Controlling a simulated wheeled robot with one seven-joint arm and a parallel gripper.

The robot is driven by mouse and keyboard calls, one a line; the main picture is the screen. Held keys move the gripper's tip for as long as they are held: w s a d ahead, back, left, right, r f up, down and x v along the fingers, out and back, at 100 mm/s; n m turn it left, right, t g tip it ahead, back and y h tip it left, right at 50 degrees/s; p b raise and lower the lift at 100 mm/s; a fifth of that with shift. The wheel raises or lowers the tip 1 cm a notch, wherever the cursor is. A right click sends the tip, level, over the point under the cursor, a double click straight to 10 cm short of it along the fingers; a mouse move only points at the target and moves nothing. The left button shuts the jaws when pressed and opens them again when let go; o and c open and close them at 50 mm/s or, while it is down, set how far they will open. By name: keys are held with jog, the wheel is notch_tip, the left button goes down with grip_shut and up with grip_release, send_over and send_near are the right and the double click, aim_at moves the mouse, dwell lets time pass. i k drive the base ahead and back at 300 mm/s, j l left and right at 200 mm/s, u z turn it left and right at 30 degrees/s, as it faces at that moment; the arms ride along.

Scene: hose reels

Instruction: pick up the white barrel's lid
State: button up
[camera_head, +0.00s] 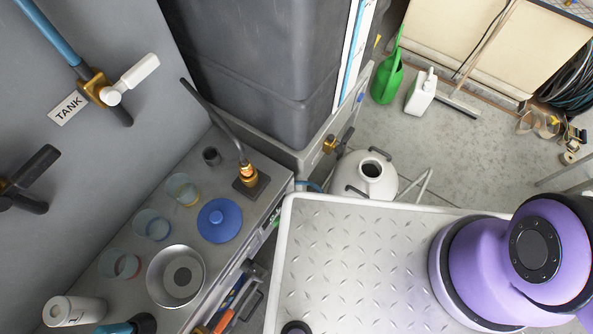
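The white barrel (352,190) stands on the floor beyond my metal deck, beside the dark tank. It is upright, with a dark-rimmed round neck on top that looks open, and dark handles. No lid is seen on the neck. A round blue lid (219,221) with a small raised knob lies flat on the grey bench at left; I cannot tell for sure that it belongs to the barrel. My purple arm shows at the lower right, over the deck. My gripper is not in view.
The bench holds several clear cups (151,225), a metal bowl (176,276), a white canister (74,311) and an upright pipe on a brass fitting (247,175). Valves stick out from the left wall. A green watering can (387,82) and white jug (421,93) stand on open floor.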

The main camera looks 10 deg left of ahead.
aim_at(219, 221)
jog(key=k+u, duration=0.4)
jog(key=u, duration=0.2)
jog(key=i+u, duration=0.15)
jog(key=u, duration=0.7)
jog(key=i+l+u, duration=0.15)
jog(key=l+u, duration=0.25)
jog(key=k+z, duration=0.15)
jog(key=z, duration=0.15)
jog(key=k+j+z, duration=0.1)
jog(key=z, duration=0.2)
jog(key=i+z, duration=0.1)
jog(key=z, duration=0.3)
jog(key=j+z, duration=0.1)
jog(key=z, duration=0.3)
jog(key=i+j+z, duration=0.1)
jog(key=z, duration=0.3)
jog(key=k+u, duration=0.15)
jog(key=u, duration=0.2)
jog(key=k+u, duration=0.2)
jog(key=u, duration=0.2)
